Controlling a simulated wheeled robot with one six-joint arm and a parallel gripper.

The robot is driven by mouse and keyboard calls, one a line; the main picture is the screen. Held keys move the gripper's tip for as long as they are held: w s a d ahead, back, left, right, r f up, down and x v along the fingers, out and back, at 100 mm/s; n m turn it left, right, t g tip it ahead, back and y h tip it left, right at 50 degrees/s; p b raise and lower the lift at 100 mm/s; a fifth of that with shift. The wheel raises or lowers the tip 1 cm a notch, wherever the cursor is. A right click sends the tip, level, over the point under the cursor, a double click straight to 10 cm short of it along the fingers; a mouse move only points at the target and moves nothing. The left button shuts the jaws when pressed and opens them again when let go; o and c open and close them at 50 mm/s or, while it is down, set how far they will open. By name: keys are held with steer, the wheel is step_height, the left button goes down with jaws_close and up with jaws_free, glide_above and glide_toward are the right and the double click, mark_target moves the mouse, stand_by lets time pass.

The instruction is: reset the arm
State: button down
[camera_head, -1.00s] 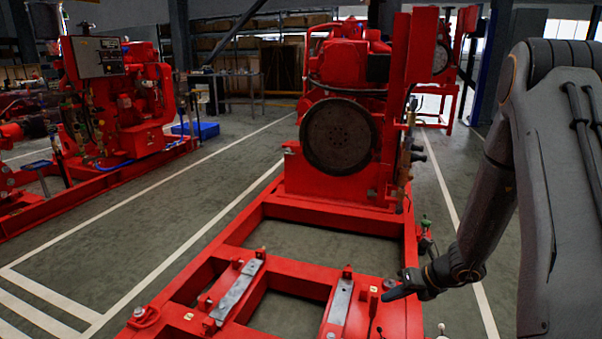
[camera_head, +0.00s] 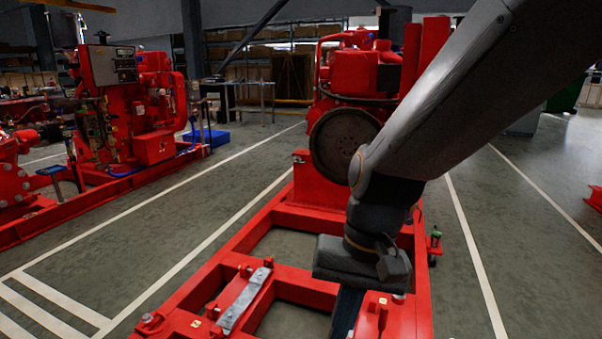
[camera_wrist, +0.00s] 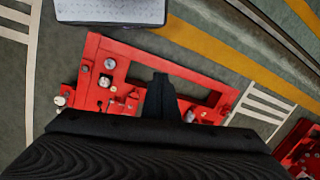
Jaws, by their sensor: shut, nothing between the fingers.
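My arm crosses the head view from the upper right down to the middle, and its wrist hangs above the red skid frame (camera_head: 425,290). My gripper (camera_head: 347,312) points down over the near part of the frame, partly cut off by the picture's lower edge. In the wrist view my gripper (camera_wrist: 160,82) shows as a dark, narrow shape with its fingers together and nothing held. The red skid frame (camera_wrist: 205,78) lies below and beyond it there. I cannot tell the height of the gripper above the frame.
A red engine with a round dark flywheel (camera_head: 340,145) stands on the frame, partly hidden by my arm. A metal plate (camera_head: 245,300) lies across the near beams. Another red pumpset (camera_head: 135,105) stands at left. Open floor (camera_head: 500,240) with white lines lies at right.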

steer(key=s+d+r+n+h+p, duration=0.1)
steer(key=s+d+r+p, duration=0.3)
steer(key=d+r+p, duration=0.9)
step_height(320, 180, up, 3)
steer(key=h+p, duration=0.1)
steer(key=p, duration=0.8)
steer(key=shift+t, duration=0.4)
steer(key=shift+d, duration=0.15)
